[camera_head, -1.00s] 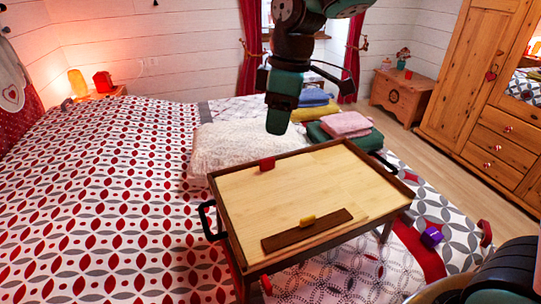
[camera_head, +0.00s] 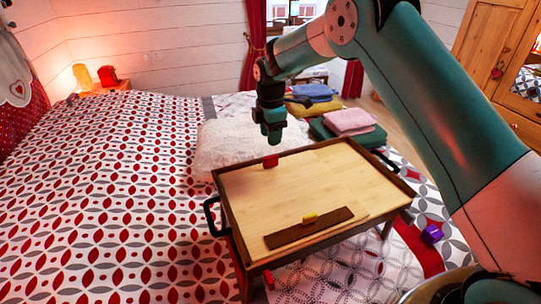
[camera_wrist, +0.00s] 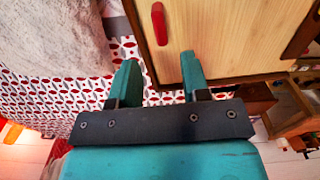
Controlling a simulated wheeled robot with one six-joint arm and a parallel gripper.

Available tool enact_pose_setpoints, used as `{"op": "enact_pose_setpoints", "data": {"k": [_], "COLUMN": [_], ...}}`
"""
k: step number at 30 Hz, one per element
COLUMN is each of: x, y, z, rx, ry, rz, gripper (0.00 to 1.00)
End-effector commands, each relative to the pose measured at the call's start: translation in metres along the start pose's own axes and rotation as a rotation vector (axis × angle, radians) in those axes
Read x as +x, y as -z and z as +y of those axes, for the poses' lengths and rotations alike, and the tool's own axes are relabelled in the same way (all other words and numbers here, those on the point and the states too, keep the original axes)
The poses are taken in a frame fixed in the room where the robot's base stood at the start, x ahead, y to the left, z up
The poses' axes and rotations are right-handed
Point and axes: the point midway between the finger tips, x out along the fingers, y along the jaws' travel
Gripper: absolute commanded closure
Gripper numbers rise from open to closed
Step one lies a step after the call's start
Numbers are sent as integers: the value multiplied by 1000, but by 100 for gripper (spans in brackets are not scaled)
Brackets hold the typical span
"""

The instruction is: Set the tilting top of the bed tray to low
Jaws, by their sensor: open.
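The bed tray (camera_head: 223,191) stands on the bed on its legs, with a light wooden top (camera_head: 330,178) inside a dark frame. The top looks flat or nearly flat; its exact tilt is hard to tell. A red tab (camera_head: 271,160) sits at the top's far edge, and it also shows in the wrist view (camera_wrist: 160,23). My gripper (camera_head: 273,140) points down just beyond the red tab, above the far edge. In the wrist view my gripper (camera_wrist: 162,75) is open and empty, the red tab ahead of its fingers.
A white fluffy cushion (camera_head: 225,150) lies behind the tray. Folded textiles (camera_head: 350,122) are stacked to the right of it. A purple block (camera_head: 432,233) lies on the bed right of the tray. The bed left of the tray is clear.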

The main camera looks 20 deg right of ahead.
Motion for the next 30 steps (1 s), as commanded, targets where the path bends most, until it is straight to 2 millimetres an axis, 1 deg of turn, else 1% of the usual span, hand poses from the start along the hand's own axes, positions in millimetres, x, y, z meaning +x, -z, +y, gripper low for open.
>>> {"op": "enact_pose_setpoints", "data": {"k": [1,6,9,12,16,24,25,26,27,29,30], "x": [12,47,63,74,82,84,84,84,84,84,84], "y": [0,0,0,0,0,0,0,0,0,0,0], "z": [-1,-1,0,0,0,0,0,0,0,0,0], "rx": [0,0,0,0,0,0,0,0,0,0,0], "ry": [5,4,3,1,0,-1,-1,-1,-1,-1,-1], "rz": [0,0,0,0,0,0,0,0,0,0,0], "gripper": [57,57,57,57,57,57,60,67,76,90,99]}}
